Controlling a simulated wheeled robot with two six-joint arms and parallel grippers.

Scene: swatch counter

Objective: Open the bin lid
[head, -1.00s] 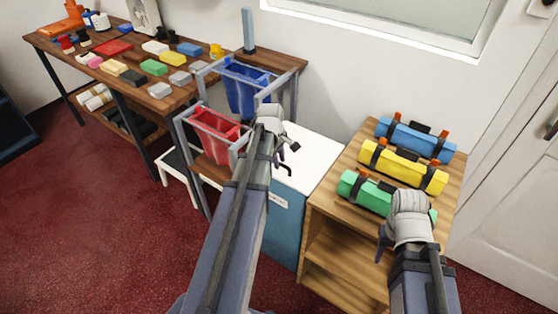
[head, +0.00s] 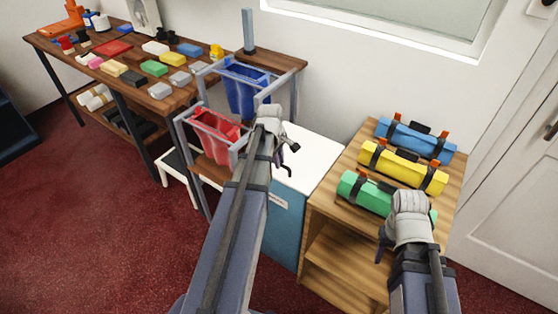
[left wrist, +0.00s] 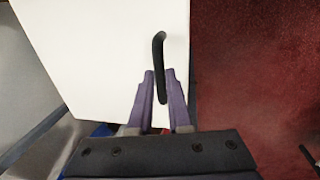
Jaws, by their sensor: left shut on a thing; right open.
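The bin has a blue body (head: 283,232) and a flat white lid (head: 316,150), which lies level on top. A black bent handle (left wrist: 159,48) stands on the lid near its edge in the left wrist view. My left gripper (left wrist: 160,76) is shut on the lower part of this handle, with one purple finger on each side. In the head view my left gripper (head: 284,160) is over the lid, and the arm hides part of the bin. My right gripper (head: 381,250) is open, in front of the wooden shelf and away from the bin.
A wooden shelf (head: 327,250) right of the bin bears blue (head: 405,138), yellow (head: 385,165) and green (head: 360,192) rolls. On the left, a red tub (head: 217,128) and a blue tub (head: 240,92) hang in a grey frame beside a table (head: 130,82) with several coloured blocks.

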